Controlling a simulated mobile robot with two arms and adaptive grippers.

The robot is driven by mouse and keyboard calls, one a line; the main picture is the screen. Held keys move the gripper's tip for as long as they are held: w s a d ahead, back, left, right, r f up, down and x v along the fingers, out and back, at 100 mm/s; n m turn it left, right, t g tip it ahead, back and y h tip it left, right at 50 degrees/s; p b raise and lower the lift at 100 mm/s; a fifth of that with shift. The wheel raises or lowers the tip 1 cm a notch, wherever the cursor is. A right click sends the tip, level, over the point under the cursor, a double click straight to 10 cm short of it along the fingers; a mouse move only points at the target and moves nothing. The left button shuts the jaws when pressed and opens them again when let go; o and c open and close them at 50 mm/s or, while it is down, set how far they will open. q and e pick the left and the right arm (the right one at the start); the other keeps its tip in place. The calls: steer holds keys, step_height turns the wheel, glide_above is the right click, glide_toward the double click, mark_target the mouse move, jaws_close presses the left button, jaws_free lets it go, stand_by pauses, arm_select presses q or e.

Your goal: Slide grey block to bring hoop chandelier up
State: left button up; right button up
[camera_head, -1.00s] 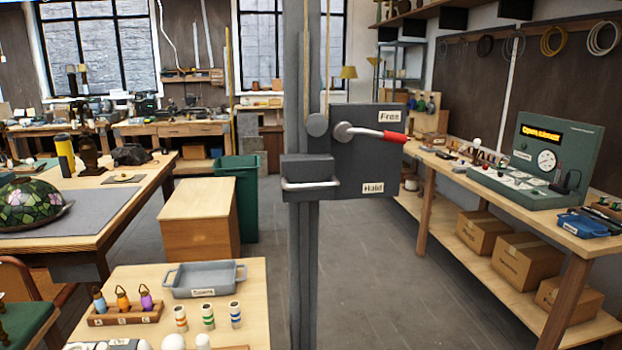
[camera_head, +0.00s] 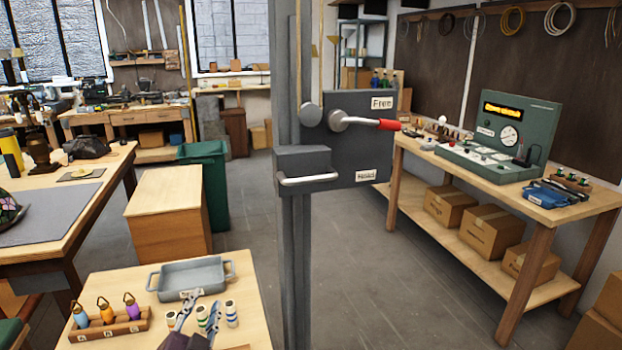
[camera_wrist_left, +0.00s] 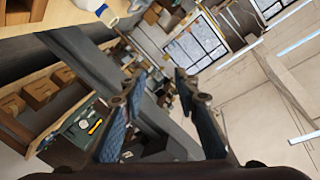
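The grey block (camera_head: 303,161) with a pale bar handle (camera_head: 309,181) sits on a tall grey post (camera_head: 296,255) in the head view. A dark plate beside it carries a red-tipped lever (camera_head: 365,123), pointing right between the labels "Free" and a lower one reading "Hold". My left gripper (camera_head: 201,308) shows at the bottom of the head view, below and left of the block, apart from it. In the left wrist view the gripper (camera_wrist_left: 160,76) has its fingers spread with nothing between them. The hoop chandelier and my right gripper are not in view.
A small table holds a grey tray (camera_head: 191,275) and a wooden rack (camera_head: 108,326) of coloured bottles, close to my left gripper. A wooden cabinet (camera_head: 168,212) and a green bin (camera_head: 212,185) stand behind. Floor is clear right of the post.

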arm_select(q)
steer(key=w+d+r+m+t+h, duration=0.2)
steer(key=w+d+r+m, duration=0.1)
steer(key=r, duration=0.3)
steer(key=w+d+r+m+t+h, duration=0.2)
steer(key=r+m, duration=0.1)
steer(key=r, duration=0.4)
steer(key=m+g+h, duration=0.6)
steer(key=m+h, duration=0.7)
steer(key=m, duration=0.5)
glide_toward(312, 180)
steer(key=shift+w+a+r, duration=0.15)
steer(key=shift+w+r, duration=0.7)
steer(key=shift+w, duration=0.35)
steer(key=d+m+g, duration=0.1)
steer(key=m, duration=0.1)
steer(key=m+g, duration=0.1)
steer(key=shift+w+d+f+m+g+h, duration=0.1)
steer(key=shift+w+d+m+g+h, duration=0.2)
steer(key=shift+w+d+m, duration=0.1)
steer(key=p+x, duration=0.2)
steer(key=x, duration=0.4)
steer(key=shift+w+d+p, duration=0.2)
steer(key=shift+d+p, duration=0.05)
steer(key=shift+p, duration=0.05)
steer(key=shift+w+d, duration=0.1)
jaws_close()
